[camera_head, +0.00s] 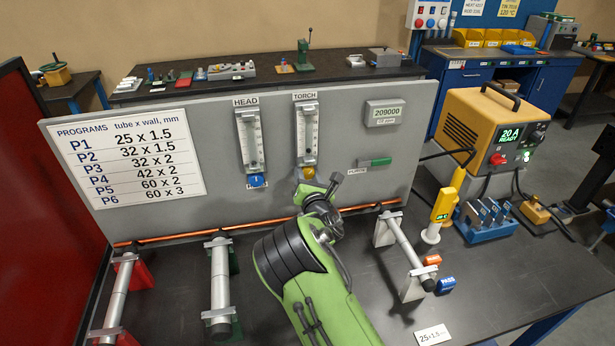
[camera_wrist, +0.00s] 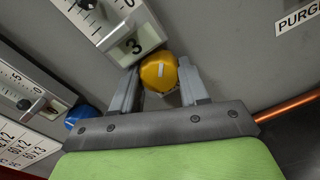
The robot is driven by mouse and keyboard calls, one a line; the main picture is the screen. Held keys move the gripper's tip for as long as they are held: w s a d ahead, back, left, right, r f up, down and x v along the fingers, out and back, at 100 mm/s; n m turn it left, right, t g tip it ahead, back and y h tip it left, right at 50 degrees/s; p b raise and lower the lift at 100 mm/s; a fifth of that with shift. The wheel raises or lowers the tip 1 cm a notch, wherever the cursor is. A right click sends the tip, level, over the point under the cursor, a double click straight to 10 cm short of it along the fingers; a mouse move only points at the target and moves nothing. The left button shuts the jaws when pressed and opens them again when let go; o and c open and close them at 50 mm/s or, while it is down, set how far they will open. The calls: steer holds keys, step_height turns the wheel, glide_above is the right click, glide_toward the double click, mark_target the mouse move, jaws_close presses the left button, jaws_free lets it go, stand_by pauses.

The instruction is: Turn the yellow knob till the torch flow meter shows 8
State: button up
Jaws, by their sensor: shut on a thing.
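The yellow knob (camera_head: 308,172) sits at the foot of the torch flow meter (camera_head: 305,130) on the grey panel. In the wrist view the yellow knob (camera_wrist: 159,68) is between the two fingers of my gripper (camera_wrist: 160,84), which is shut on it. A pale mark line shows on the knob's face. The torch flow meter (camera_wrist: 112,22) has a small window above the knob that reads 3. In the head view my gripper (camera_head: 312,190) and arm partly cover the knob.
The head flow meter (camera_head: 250,138) with a blue knob (camera_head: 257,181) is just to the left. A green purge handle (camera_head: 375,162) is to the right. A copper tube (camera_head: 190,235) runs along the panel's foot, with tube stands on the black table.

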steer(key=o, duration=1)
steer(key=shift+s, duration=0.1)
steer(key=s+b, duration=0.2)
steer(key=s, duration=0.3)
steer(key=s+d+b, duration=0.1)
steer(key=s, duration=0.4)
steer(key=s+d+b, duration=0.1)
steer(key=s+b, duration=0.1)
steer(key=s, duration=0.3)
steer(key=shift+d+b, duration=0.2)
steer(key=shift+b, duration=0.15)
steer(key=shift+s+r, duration=0.15)
steer(key=shift+s, duration=0.05)
